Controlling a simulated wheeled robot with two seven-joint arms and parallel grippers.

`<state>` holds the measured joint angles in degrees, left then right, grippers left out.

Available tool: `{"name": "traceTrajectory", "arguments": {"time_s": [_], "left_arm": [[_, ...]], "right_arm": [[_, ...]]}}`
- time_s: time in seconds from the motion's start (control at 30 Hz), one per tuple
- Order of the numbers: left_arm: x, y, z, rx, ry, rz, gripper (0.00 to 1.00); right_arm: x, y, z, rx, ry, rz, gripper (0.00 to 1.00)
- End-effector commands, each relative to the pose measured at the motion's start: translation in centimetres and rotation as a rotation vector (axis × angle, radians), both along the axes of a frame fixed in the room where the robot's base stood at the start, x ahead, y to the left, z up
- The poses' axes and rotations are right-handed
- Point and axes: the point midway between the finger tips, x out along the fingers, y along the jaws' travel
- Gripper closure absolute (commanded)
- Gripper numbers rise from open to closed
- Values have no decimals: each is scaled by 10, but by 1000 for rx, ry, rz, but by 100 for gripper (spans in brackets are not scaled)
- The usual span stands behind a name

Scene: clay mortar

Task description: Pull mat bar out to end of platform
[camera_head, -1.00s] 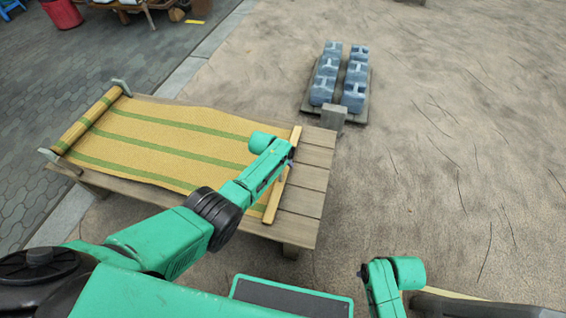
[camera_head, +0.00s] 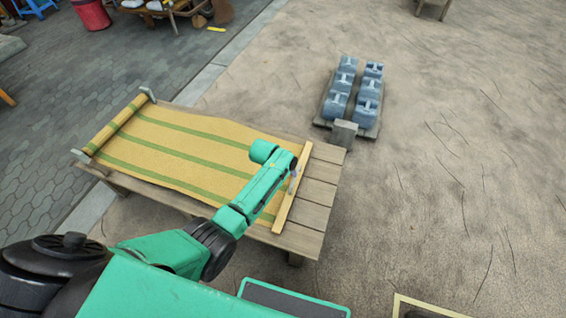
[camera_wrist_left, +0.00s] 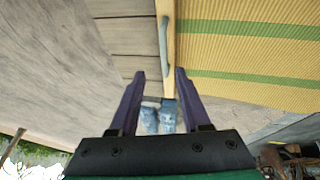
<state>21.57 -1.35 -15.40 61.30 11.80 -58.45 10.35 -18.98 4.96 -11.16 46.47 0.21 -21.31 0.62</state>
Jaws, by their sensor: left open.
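The mat bar (camera_head: 283,211) is a light wooden rod along the front end of a yellow mat with green stripes (camera_head: 190,150). The mat lies unrolled from a roll at the far left end of the wooden platform (camera_head: 318,188). The bar lies short of the platform's right end, with bare planks beyond it. A blue-grey handle (camera_wrist_left: 164,45) sits on the bar in the left wrist view. My left gripper (camera_wrist_left: 159,73) is open, its two fingers on either side of the bar's line in that view; contact cannot be told. In the head view my arm hides its fingers. My right gripper is out of view.
A pallet with several blue-grey blocks (camera_head: 340,85) stands on the ground beyond the platform. Ground to the right is open. A red bucket (camera_head: 92,14) is at the back left.

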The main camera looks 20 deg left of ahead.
Motion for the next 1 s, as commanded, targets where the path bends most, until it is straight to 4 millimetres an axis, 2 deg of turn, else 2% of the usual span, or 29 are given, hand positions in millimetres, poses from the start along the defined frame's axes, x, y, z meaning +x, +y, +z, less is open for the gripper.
{"name": "traceTrajectory", "arguments": {"time_s": [0.03, 0.1, 0.23, 0.83, 0.93, 1.0], "left_arm": [[-4, 2, 14, 0, -1, 0, 53], [-8, 4, 23, 0, -1, 1, 53], [-15, 8, 40, 0, 0, 0, 53], [-19, 9, 41, 0, 1, -1, 53], [-35, 15, 42, 12, 5, -11, 53], [-61, 24, 46, 34, 11, -25, 53]], "right_arm": [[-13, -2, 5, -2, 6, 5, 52], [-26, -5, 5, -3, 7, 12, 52], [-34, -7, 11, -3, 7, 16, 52], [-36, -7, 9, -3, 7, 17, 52], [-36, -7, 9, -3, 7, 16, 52], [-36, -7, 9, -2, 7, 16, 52]]}}
